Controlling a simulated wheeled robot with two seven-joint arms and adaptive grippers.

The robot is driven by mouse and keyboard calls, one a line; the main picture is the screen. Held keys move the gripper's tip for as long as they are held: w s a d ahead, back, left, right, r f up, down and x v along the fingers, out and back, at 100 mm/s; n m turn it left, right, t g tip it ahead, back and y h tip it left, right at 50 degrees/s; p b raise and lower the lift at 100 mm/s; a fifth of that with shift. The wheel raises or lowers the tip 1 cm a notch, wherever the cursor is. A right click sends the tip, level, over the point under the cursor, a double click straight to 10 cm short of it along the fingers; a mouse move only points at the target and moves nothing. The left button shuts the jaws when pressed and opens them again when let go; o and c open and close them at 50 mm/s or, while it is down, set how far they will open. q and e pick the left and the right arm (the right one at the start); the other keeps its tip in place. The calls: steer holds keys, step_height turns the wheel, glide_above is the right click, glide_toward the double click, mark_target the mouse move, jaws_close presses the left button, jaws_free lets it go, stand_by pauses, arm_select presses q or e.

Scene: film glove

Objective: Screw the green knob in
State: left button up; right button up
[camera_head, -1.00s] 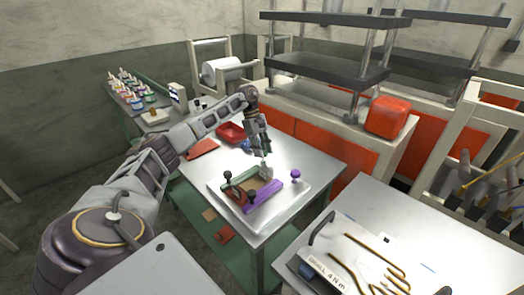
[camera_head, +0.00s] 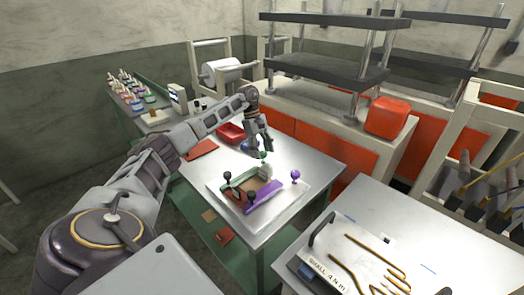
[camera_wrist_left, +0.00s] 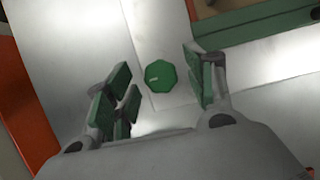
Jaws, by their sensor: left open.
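The green knob (camera_wrist_left: 160,76) is faceted with a small pale mark on top. In the left wrist view it lies between the spread green-padded fingers of my left gripper (camera_wrist_left: 160,95), with visible gaps on both sides. In the head view, my left gripper (camera_head: 260,147) hangs fingers-down over the far side of the fixture, and the green knob (camera_head: 263,155) shows just under the fingertips. The fixture is a pale plate (camera_head: 218,190) with a green bar (camera_head: 240,179) and a purple bar (camera_head: 264,198). How deep the knob sits is not visible. My right gripper is out of view.
Two black knobs (camera_head: 227,176) and a purple knob (camera_head: 295,175) stand up on the fixture. A red tray (camera_head: 230,133) lies behind it on the metal table (camera_head: 325,165). A second table (camera_head: 440,235) with bent brass rods is at the front right.

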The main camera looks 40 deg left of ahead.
arm_select(q)
steer(key=shift+v, duration=0.8)
steer(key=v, duration=1)
steer(key=shift+r, duration=0.2)
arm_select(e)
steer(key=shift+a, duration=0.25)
